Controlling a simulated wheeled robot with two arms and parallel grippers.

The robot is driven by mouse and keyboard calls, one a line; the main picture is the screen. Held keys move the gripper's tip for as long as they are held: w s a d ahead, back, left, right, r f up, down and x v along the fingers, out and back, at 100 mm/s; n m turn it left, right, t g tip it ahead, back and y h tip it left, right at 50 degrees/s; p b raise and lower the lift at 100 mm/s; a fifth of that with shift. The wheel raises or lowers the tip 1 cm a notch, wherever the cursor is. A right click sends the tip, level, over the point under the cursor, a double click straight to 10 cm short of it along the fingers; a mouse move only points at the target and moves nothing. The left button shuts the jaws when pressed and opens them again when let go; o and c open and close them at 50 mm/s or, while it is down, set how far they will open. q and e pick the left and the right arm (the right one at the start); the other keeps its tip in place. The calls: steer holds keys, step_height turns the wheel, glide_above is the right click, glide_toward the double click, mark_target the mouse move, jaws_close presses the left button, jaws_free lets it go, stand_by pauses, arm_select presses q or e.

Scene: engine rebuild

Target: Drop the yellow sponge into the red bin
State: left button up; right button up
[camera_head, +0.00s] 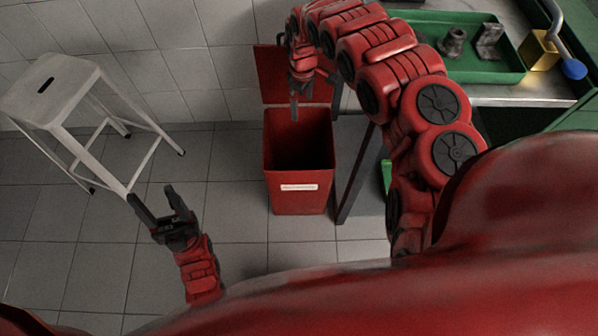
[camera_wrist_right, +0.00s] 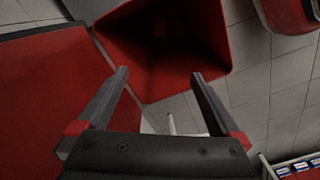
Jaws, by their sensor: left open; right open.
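The red bin (camera_head: 298,190) stands open on the floor, its red lid (camera_head: 275,75) raised at the back. My right gripper (camera_head: 295,105) is above the bin's back edge, pointing down. In the right wrist view the gripper (camera_wrist_right: 160,76) has its fingers apart with nothing between them, and the bin's dark inside (camera_wrist_right: 165,50) lies beyond the fingertips. A faint patch shows inside the bin; I cannot tell what it is. I see no clear yellow sponge. My left gripper (camera_head: 163,203) is open and empty over the floor, left of the bin.
A workbench (camera_head: 500,95) stands right of the bin, with a green tray (camera_head: 455,70) of metal parts. A yellow block (camera_head: 538,50) sits beside a blue-tipped tool (camera_head: 573,68). A white stool (camera_head: 55,88) stands at the left. The floor between stool and bin is clear.

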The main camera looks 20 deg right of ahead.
step_height(320, 180, up, 5)
steer(key=shift+f, duration=0.1)
stand_by(0.6)
